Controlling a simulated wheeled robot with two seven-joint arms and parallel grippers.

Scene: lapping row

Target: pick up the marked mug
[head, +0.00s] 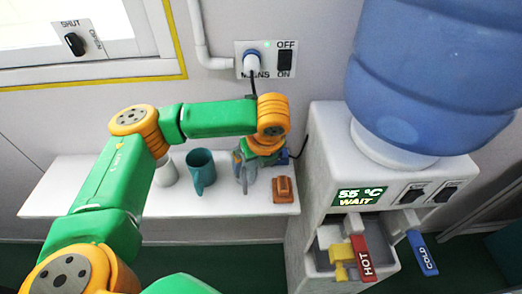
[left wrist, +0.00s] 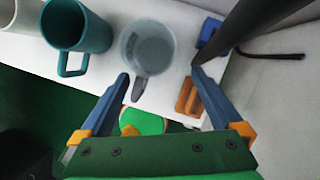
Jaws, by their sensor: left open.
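A grey mug (head: 247,178) stands on the white shelf, partly hidden by my left gripper in the head view. In the left wrist view the grey mug (left wrist: 152,45) is upright and looks empty, its handle pointing toward my fingers. A teal mug (head: 201,171) stands to its left, also in the left wrist view (left wrist: 64,24). A white mug (head: 166,173) is farther left, partly behind my arm. I cannot make out a mark on any mug. My left gripper (left wrist: 160,77) is open and empty, its fingertips either side of the grey mug's handle. My right gripper is not seen.
An orange-brown block (head: 283,190) and a blue item (left wrist: 208,33) lie right of the grey mug. The white shelf (head: 225,207) ends beside the water dispenser (head: 325,150), whose display reads 55 °C WAIT. A black cord hangs from the wall plug (head: 251,62).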

